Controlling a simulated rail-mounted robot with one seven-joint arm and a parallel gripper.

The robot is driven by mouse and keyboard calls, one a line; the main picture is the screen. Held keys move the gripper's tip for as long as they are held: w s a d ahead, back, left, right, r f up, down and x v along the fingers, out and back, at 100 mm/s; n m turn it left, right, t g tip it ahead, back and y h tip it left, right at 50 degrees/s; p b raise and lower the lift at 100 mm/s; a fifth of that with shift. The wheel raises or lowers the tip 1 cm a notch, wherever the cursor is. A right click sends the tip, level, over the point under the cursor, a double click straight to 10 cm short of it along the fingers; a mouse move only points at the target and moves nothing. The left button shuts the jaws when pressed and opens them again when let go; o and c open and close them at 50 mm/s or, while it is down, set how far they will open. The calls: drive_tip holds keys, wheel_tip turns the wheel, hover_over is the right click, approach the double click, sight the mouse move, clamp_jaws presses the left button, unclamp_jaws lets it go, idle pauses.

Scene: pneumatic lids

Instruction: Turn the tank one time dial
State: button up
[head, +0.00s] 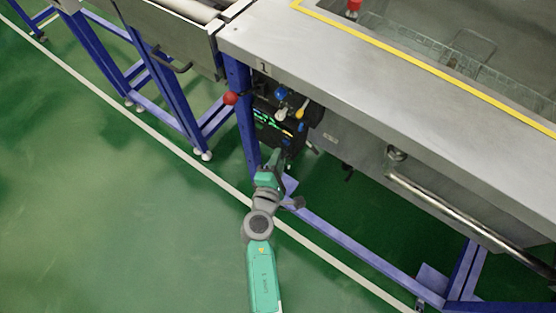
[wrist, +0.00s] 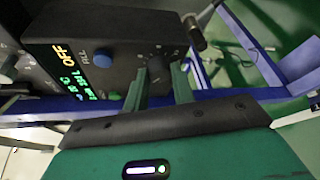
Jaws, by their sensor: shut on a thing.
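The black control box (wrist: 125,35) fills the upper left of the wrist view, with a lit display reading OFF and green figures. The dial (wrist: 156,65) is a black knob on its face, right of a blue button. My gripper (wrist: 160,80) has its two green fingers on either side of the dial, shut on it; the fingertips partly cover it. In the head view my gripper (head: 284,158) reaches up to the control box (head: 270,122) under the tank marked 1. There the dial is too small and hidden to make out.
The blue button (wrist: 102,58) sits close to the left finger. Blue frame legs (head: 245,120) and a red knob (head: 230,98) stand left of the box. The steel tank edge (head: 340,75) overhangs it. A metal pipe (head: 450,215) runs right. Green floor (head: 120,220) is clear on the left.

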idle(0.3)
drive_tip(key=o, duration=1)
drive_tip(key=p+v, duration=0.2)
drive_tip(key=v, duration=0.5)
drive_tip(key=shift+s, duration=0.4)
drive_tip(key=shift+a, duration=0.1)
